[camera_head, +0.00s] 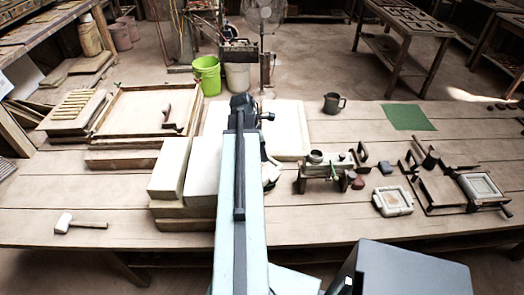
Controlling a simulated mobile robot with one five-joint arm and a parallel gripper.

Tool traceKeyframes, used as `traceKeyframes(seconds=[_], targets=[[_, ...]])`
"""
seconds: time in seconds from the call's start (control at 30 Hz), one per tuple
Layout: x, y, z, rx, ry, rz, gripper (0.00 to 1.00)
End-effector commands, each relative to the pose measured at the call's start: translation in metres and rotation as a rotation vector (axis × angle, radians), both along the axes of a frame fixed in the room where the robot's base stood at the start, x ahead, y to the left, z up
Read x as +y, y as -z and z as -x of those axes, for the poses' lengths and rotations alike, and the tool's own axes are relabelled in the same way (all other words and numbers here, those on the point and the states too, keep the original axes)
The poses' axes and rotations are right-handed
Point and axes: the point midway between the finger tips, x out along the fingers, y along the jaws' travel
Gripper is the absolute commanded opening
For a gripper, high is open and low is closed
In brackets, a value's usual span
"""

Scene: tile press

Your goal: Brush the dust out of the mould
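A pale square mould (393,201) with a brownish inside lies on the wooden table at the right. Whether dust lies in it is too small to tell. A second pale square frame (480,185) sits at the right end of the dark metal press (438,190). My arm reaches forward over the middle of the table, and my gripper (262,117) is near its far end, well left of and beyond the mould. The fingers are too small and partly hidden by the arm to read. I cannot make out a brush for certain.
A small stand (328,168) with pots and small tools is left of the mould. Pale blocks (170,170) flank my arm's left side. A mallet (78,223), a wooden tray (125,105), a dark mug (334,103) and a green mat (408,117) also lie on the table (45,195).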

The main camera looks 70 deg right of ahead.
Motion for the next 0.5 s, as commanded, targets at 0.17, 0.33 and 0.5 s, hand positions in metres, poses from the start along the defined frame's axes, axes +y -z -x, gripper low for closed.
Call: traceKeyframes(seconds=[0.17,0.33,0.5], targets=[[-0.001,0.015,0.0,0.0,0.0,0.0,0.19],[-0.001,0.037,0.0,0.0,0.0,0.0,0.19],[-0.001,0.056,0.0,0.0,0.0,0.0,0.19]])
